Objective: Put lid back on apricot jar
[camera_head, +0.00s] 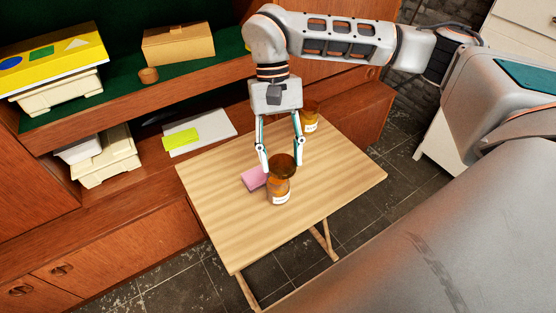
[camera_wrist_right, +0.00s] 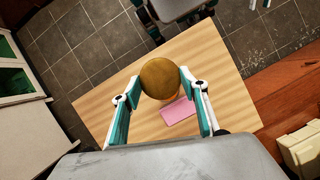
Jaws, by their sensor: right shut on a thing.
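A brown round lid (camera_head: 282,163) sits between the fingertips of my right gripper (camera_head: 282,166), which is shut on it. The lid also shows from above in the right wrist view (camera_wrist_right: 160,78), between the two fingers of the gripper (camera_wrist_right: 160,80). Directly under the lid is an amber glass jar (camera_head: 279,190) with a pale label, upright on the wooden table (camera_head: 235,235). I cannot tell whether lid and jar touch. In the right wrist view the lid hides most of the jar. My left gripper is not clearly in view.
A pink pad (camera_head: 253,179) lies on the table just left of the jar. A second amber jar (camera_head: 311,118) stands farther back. The wooden wall unit (camera_head: 130,225) runs along the left and back. The table's front and right are clear.

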